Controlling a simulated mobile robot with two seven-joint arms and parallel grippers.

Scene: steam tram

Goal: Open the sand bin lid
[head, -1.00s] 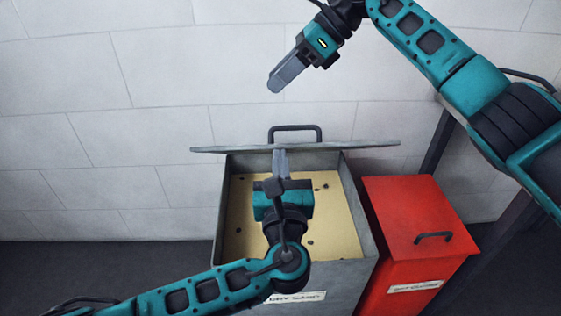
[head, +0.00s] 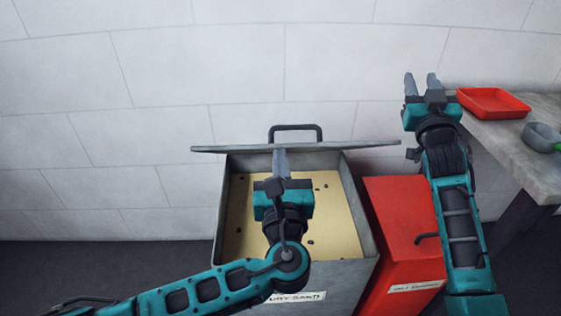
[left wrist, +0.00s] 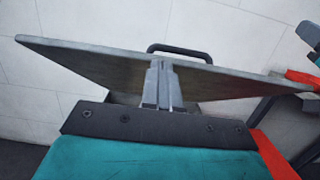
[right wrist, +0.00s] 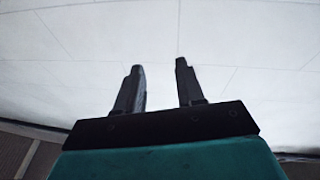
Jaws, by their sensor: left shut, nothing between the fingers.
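The grey sand bin (head: 355,205) stands open with sand (head: 335,205) and small dark specks in it. Its lid (head: 350,147) is raised at the back, seen nearly edge-on, with a black handle (head: 295,128) on its far side. My left gripper (head: 280,160) is shut and empty, reaching over the sand with its fingertips at the lid's underside. In the left wrist view the shut fingers (left wrist: 160,85) overlap the raised lid (left wrist: 100,70); whether they touch is hard to tell. My right gripper (head: 421,82) is open and empty, raised to the right of the bin, before the wall.
A red bin (head: 395,210) with a black handle and a label stands right of the sand bin, partly behind my right arm. A table (head: 520,140) at the right holds a red tray (head: 493,102) and a grey scoop-like vessel (head: 540,135). A pale block wall (head: 100,120) closes the back.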

